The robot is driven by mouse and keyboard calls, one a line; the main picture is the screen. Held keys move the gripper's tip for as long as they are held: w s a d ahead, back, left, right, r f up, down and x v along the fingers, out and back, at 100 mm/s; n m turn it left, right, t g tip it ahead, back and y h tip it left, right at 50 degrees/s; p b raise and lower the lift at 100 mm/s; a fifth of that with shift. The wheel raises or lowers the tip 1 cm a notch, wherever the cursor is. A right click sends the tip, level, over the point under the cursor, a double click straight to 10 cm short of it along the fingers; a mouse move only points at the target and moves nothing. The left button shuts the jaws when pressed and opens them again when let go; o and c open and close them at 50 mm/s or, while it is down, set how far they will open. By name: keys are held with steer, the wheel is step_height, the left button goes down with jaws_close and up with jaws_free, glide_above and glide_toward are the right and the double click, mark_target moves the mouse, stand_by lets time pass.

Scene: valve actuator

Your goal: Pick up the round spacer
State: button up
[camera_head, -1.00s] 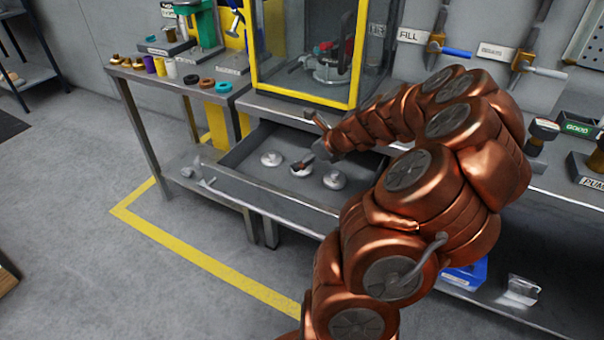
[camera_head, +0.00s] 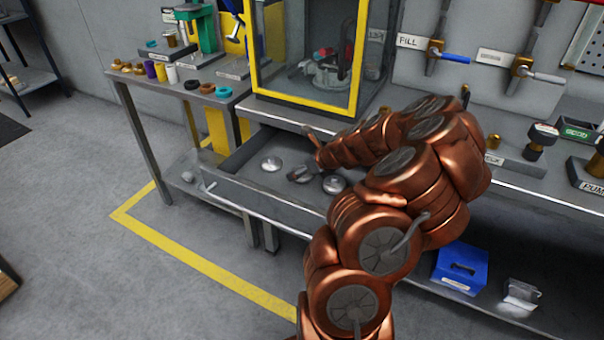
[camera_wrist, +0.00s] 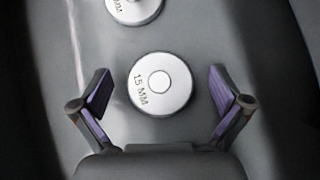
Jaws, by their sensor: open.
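Several round silver spacers lie in the open drawer (camera_head: 235,190). In the wrist view, one round spacer (camera_wrist: 160,84), marked "15 MM", lies flat between the two open fingers of my gripper (camera_wrist: 160,92), with a gap on each side. A second spacer (camera_wrist: 134,8) shows at the top edge, partly cut off. In the head view, my gripper (camera_head: 303,171) is over the middle spacer (camera_head: 298,175) and partly hides it. Another spacer (camera_head: 271,163) lies to its left, and one (camera_head: 334,184) to its right, close to my arm.
The drawer's front wall and handle (camera_head: 245,207) stand on the near side. A yellow-framed clear enclosure (camera_head: 305,55) rises behind the drawer. A side bench (camera_head: 190,75) at left carries coloured rings and bushings. A blue box (camera_head: 461,268) sits on the lower shelf at right.

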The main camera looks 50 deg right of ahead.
steer(key=shift+c, duration=0.3)
steer(key=c, duration=1.3)
steer(key=shift+o, duration=0.2)
